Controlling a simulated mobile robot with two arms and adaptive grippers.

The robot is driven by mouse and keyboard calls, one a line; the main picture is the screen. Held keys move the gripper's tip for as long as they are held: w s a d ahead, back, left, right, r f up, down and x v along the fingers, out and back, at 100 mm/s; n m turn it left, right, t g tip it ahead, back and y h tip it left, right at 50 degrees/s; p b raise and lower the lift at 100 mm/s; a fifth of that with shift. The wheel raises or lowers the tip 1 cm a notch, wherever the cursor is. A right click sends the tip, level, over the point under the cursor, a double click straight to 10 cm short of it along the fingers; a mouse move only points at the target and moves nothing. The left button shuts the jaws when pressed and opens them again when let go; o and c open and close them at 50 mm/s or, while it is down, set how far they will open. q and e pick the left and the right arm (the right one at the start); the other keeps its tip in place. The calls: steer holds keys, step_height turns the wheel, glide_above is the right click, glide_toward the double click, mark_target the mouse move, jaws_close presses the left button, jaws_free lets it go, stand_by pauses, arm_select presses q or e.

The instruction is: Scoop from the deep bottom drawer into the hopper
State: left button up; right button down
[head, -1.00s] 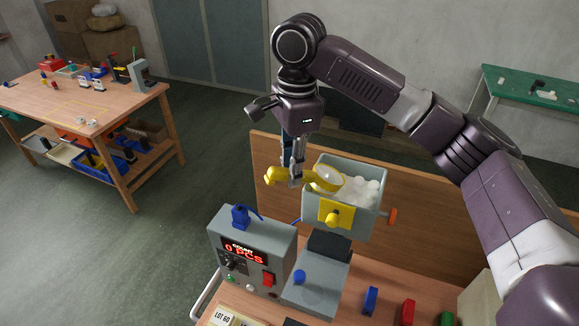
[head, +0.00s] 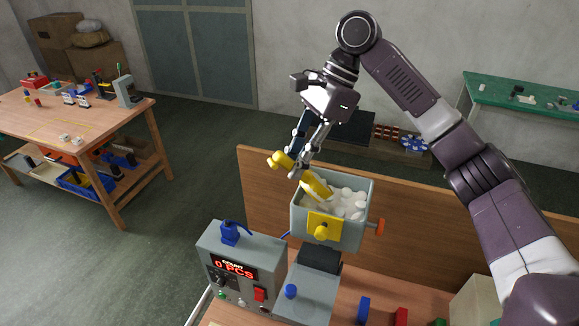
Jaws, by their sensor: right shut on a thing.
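My right gripper (head: 298,172) is shut on a yellow scoop (head: 284,161), gripping its handle. The scoop's bowl is tilted down into the open top of the grey hopper (head: 297,226). White rounded pieces (head: 348,203) lie in the hopper, mostly showing right of the scoop. The inside of the scoop's bowl is turned away, so I cannot tell whether it holds anything. The hopper has a yellow plate with a yellow knob (head: 321,232) on its front. My left gripper is not in view. I see no deep bottom drawer.
The grey counter box (head: 241,262) showing "0 PCS" stands left of the hopper. A wooden back panel (head: 262,190) rises behind. Blue (head: 364,309) and red (head: 401,316) pieces stand on the bench at front right. Another workbench (head: 120,122) is at the left.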

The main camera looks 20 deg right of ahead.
steer(key=shift+w+d+r+y, duration=0.1)
steer(key=shift+d+r+y, duration=0.25)
steer(key=shift+d+y, duration=0.2)
steer(key=shift+w+d+r+y, duration=0.1)
steer(key=shift+d+r+y, duration=0.25)
steer(key=shift+d+y, duration=0.2)
steer(key=shift+d+r+y, duration=0.4)
steer(key=shift+d+y, duration=0.4)
steer(key=shift+d, duration=0.05)
steer(key=shift+w+d+r+g+y, duration=0.1)
steer(key=shift+d+r+g+y, duration=0.05)
steer(key=shift+d+y, duration=0.45)
steer(key=shift+w+d+r+g+y, duration=0.2)
steer(key=shift+d+y, duration=0.25)
steer(key=shift+d, duration=0.3)
steer(key=shift+w+d+r+g+y, duration=0.1)
steer(key=shift+d+r+g+y, duration=0.05)
steer(key=shift+d+y, duration=0.45)
